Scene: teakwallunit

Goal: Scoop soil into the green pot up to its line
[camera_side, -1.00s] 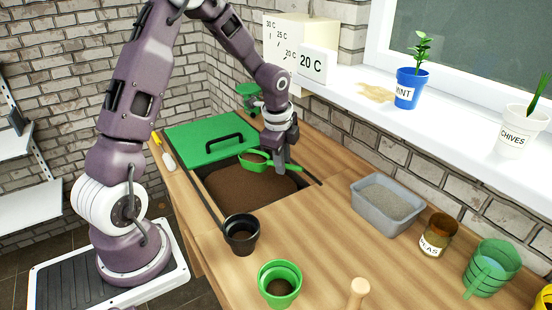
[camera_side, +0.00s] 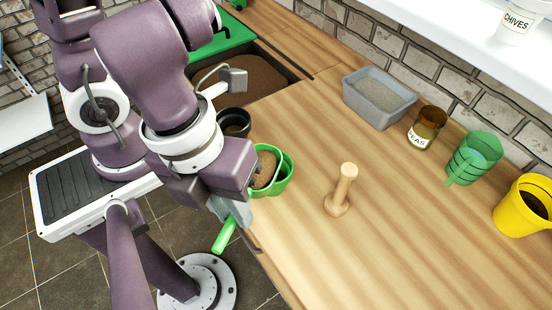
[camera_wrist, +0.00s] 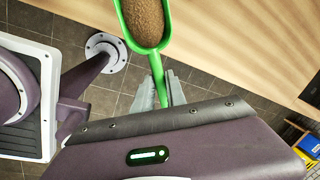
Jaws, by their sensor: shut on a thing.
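My gripper (camera_side: 236,208) is shut on the handle of a green scoop (camera_side: 225,235). In the wrist view, my gripper (camera_wrist: 160,92) holds the scoop (camera_wrist: 158,68) with its bowl heaped with brown soil (camera_wrist: 145,20). In the side view, the soil-filled bowl (camera_side: 265,168) overlaps the left side of the green pot (camera_side: 288,178), which stands near the bench's front edge. I cannot tell the gap between bowl and pot. The pot's inside looks dark; its line and soil level cannot be made out. The soil bin (camera_side: 262,72) lies farther back.
A black pot (camera_side: 234,122) stands close behind the green pot. A wooden tool (camera_side: 343,190) stands upright to the right.

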